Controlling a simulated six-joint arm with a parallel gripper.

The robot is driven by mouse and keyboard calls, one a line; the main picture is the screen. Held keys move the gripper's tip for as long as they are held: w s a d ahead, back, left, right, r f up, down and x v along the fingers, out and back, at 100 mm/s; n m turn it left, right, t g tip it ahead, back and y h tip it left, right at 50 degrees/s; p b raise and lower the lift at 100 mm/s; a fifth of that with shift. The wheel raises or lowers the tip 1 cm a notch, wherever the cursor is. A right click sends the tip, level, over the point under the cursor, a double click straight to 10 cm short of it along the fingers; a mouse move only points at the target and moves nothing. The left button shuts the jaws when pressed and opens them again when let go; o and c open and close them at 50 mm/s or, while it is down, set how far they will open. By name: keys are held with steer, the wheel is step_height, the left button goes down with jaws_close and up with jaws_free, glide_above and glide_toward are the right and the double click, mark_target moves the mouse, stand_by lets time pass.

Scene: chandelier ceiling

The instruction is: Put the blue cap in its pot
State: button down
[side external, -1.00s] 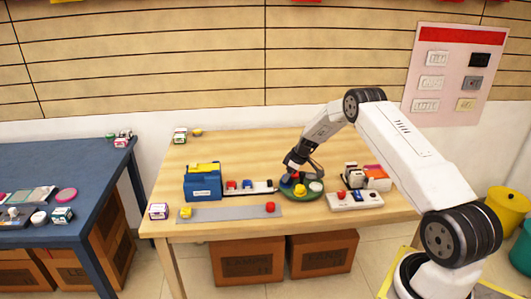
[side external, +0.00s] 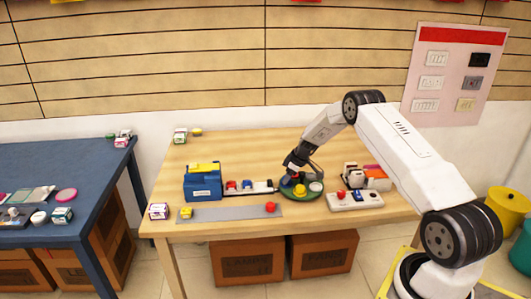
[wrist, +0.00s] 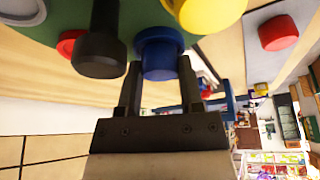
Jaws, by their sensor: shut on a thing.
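The blue cap (wrist: 160,60) sits between the two fingers of my gripper (wrist: 160,88) in the wrist view, and the gripper is shut on it. Behind it is the green round tray (wrist: 130,8), which also shows on the wooden table in the side view (side external: 311,196). My gripper (side external: 290,174) is low over the left part of that tray. A wider blue rim shows around the cap against the green; I cannot tell whether the rim belongs to the cap or to a pot. Other pots cannot be told apart clearly.
Around the blue cap are a yellow piece (wrist: 205,12), a white piece (wrist: 18,10), a red piece (wrist: 70,45) and a black cylinder (wrist: 100,42). A blue box (side external: 202,187) stands left, a white switch board (side external: 355,201) right. A red cap (side external: 270,206) sits on a grey strip (side external: 225,213).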

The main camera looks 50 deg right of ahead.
stand_by(0.3)
jaws_free()
stand_by(0.3)
steer(key=shift+r, duration=3.7)
